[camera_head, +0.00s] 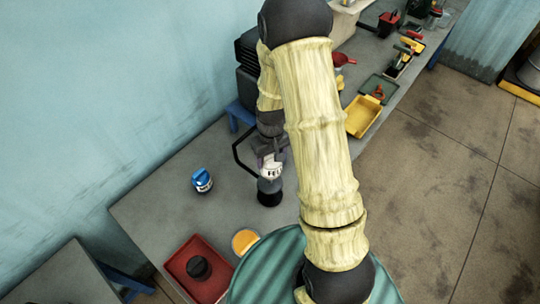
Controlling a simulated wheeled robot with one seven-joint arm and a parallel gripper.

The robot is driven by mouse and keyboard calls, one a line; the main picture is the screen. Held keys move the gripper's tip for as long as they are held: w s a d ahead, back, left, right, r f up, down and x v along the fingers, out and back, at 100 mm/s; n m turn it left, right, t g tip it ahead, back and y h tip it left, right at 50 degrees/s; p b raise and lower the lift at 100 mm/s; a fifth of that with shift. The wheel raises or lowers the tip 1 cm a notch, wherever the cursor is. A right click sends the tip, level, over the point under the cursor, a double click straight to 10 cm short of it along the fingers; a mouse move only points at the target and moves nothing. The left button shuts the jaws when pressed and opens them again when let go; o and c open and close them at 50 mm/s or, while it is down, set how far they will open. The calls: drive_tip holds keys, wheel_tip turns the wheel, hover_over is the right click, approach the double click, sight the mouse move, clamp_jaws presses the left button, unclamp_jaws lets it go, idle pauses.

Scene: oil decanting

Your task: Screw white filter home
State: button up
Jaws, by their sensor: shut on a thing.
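The white filter (271,171), with dark markings on its side, is upright over the grey bench (150,208). My gripper (268,156) comes down from above and is shut on it. Below the filter is a grey post with a black round base (269,197). The filter appears to sit on or just over the post's top; I cannot tell whether they touch or whether threads are engaged. My arm hides part of the area to the right.
A blue-topped can (202,179) stands to the left. In front are a red tray (181,265) holding a black round thing (198,268) and a round dish with orange contents (245,241). A yellow tray (363,117) lies behind right. The bench's left part is clear.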

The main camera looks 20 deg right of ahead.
wheel_tip(320, 180, down, 3)
drive_tip(key=shift+a+f+b, duration=0.1)
drive_tip(key=shift+f+b, duration=0.1)
drive_tip(key=shift+b, duration=0.85)
drive_tip(key=shift+w, duration=0.1)
drive_tip(key=shift+w+f+b, duration=0.15)
drive_tip(key=shift+f+b, duration=0.2)
drive_tip(key=shift+f, duration=0.1)
drive_tip(key=shift+f, duration=0.15)
drive_tip(key=shift+s+a+f+b, duration=0.1)
drive_tip(key=shift+s+f+b, duration=0.1)
drive_tip(key=shift+f+b, duration=0.15)
drive_tip(key=shift+f+b, duration=0.7)
drive_tip(key=shift+f, duration=0.2)
drive_tip(key=shift+w, duration=0.1)
